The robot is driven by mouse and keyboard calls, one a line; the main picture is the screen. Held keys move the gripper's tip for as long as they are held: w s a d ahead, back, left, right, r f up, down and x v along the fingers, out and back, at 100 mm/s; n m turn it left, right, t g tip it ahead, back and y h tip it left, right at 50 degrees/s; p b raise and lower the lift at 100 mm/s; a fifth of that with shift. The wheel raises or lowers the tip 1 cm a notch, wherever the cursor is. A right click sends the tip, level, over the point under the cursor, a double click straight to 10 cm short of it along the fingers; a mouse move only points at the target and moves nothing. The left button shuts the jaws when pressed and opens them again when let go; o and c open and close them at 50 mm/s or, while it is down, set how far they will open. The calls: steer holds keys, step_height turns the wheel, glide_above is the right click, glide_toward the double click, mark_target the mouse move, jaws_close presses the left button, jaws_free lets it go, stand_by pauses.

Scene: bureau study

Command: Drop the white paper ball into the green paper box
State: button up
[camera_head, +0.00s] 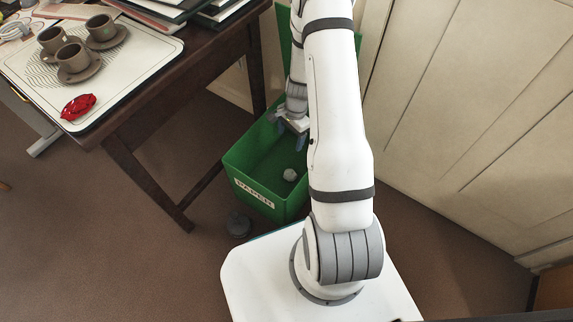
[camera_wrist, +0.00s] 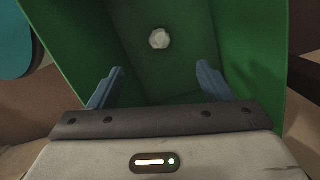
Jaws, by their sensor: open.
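The white paper ball (camera_head: 290,174) lies inside the green paper box (camera_head: 243,187), on its floor. The box stands on the floor and has a white "PAPER" label on its front. In the wrist view the ball (camera_wrist: 159,39) is seen beyond my fingers, against the green inside of the box (camera_wrist: 240,45). My gripper (camera_head: 292,136) is over the box opening, pointing down into it. Its two blue fingers (camera_wrist: 158,85) are spread apart with nothing between them, and the ball is apart from them. My arm hides part of the box's right side.
A dark wooden desk (camera_head: 160,105) stands to the left of the box. It carries a tray (camera_head: 130,85) with brown cups (camera_head: 75,58) and a red object (camera_head: 78,106). A small dark round object (camera_head: 238,224) is on the floor before the box. Pale panelling (camera_head: 470,110) is at right.

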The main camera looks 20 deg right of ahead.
step_height(320, 180, up, 7)
steer(key=d+p, duration=0.1)
steer(key=p, duration=0.2)
steer(key=shift+w, duration=0.2)
